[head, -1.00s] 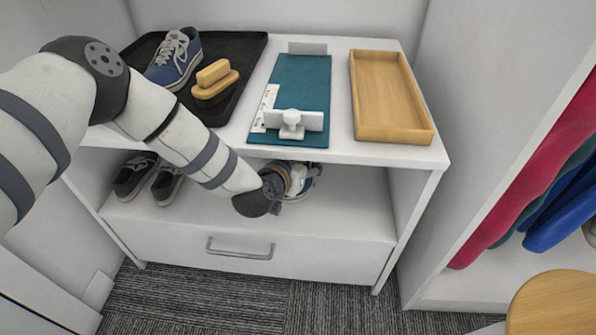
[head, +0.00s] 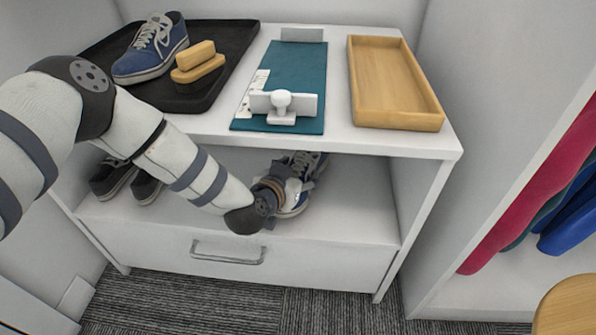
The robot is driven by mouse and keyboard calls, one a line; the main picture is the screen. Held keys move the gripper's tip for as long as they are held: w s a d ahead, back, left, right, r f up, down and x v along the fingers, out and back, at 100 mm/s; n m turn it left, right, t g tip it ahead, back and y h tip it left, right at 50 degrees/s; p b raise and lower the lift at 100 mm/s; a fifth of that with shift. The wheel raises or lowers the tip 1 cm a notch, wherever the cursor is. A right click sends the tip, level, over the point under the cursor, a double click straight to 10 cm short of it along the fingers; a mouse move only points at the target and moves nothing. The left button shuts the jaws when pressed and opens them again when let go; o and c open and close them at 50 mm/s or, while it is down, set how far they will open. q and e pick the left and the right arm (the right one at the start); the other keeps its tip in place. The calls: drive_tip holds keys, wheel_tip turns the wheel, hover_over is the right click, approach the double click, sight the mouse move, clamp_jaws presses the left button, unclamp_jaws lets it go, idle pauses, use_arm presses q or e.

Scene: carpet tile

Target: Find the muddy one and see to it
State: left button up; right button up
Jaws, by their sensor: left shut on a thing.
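A blue shoe (head: 150,48) with pale laces and a white sole stands on the black tray (head: 222,68) at the top left of the unit. A wooden brush (head: 198,64) lies beside it on the tray. On the open shelf below, a second blue and white shoe (head: 310,165) is partly hidden by my left gripper (head: 284,190). My left gripper is shut on this shoe, inside the shelf opening. A dark pair of shoes (head: 112,177) sits at the shelf's left, partly behind my arm. I cannot make out mud on any shoe. My right gripper is not in view.
A teal board (head: 298,65) with white end stops and a white knob lies mid-top. An empty wooden tray (head: 390,80) is to its right. The unit's top overhangs the shelf. Clothes (head: 540,190) hang at right, above a round wooden top (head: 570,308).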

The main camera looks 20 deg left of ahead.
use_arm(q)
drive_tip(key=shift+f, duration=0.5)
drive_tip(key=o, duration=1.6)
drive_tip(key=shift+s, duration=0.1)
